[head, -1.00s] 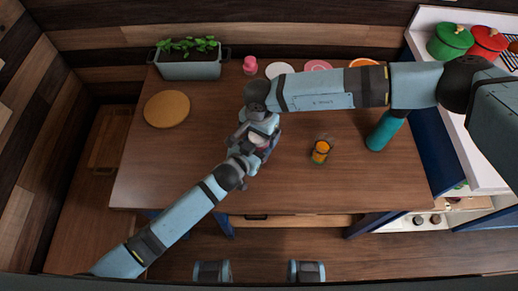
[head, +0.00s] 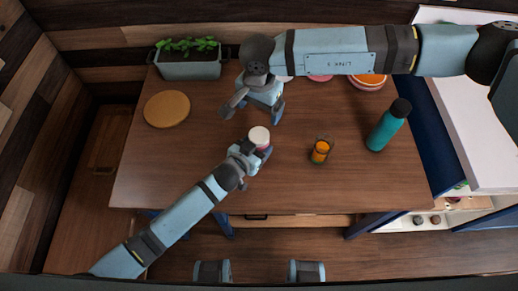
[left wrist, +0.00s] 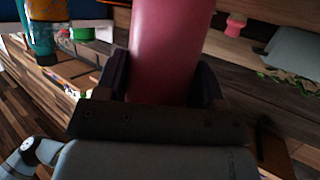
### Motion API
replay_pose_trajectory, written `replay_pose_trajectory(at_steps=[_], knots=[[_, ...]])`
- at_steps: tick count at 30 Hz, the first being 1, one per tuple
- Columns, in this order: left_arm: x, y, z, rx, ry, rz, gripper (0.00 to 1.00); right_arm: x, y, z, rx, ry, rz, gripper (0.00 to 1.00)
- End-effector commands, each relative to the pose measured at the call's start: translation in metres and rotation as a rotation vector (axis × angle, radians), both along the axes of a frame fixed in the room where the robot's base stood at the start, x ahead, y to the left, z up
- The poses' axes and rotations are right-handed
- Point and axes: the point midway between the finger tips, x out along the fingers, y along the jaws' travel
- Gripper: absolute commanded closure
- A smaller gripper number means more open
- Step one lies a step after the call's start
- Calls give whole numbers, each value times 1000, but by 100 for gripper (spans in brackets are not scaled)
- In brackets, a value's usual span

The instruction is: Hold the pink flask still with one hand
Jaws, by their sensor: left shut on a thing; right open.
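The pink flask stands on the table in the head view, mostly seen from above, with its pale lid (head: 259,136) on top. Its pink body fills the top middle of the left wrist view (left wrist: 170,50). My left gripper (head: 252,153) is shut on the flask's body, with a finger on each side in the left wrist view. My right gripper (head: 253,110) is open and empty, apart from the flask and beyond it, with its fingers spread.
An orange-filled glass (head: 320,152) and a teal bottle (head: 388,126) stand to the right. A round wooden board (head: 167,109) lies left, below a planter (head: 190,69). Stacked bowls (head: 367,84) and a pink plate (head: 320,78) are partly hidden behind my right arm. The front table middle is clear.

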Motion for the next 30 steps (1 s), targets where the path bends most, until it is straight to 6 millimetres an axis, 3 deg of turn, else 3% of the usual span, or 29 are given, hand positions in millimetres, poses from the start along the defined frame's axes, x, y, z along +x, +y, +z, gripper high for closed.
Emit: replay_pose_trajectory(at_steps=[9,10,13,23,30], knots=[[0,0,0,0,0,0,100,0,0,3,0,0,0,9],[0,0,0,0,0,0,33,0,0,3,0,0,0,9],[0,0,0,0,0,0,10,0,0,3,0,0,0,9],[-2,1,1,0,0,0,8,0,0,3,0,0,0,9],[-30,20,11,-1,2,-1,8,0,0,2,0,0,0,9]])
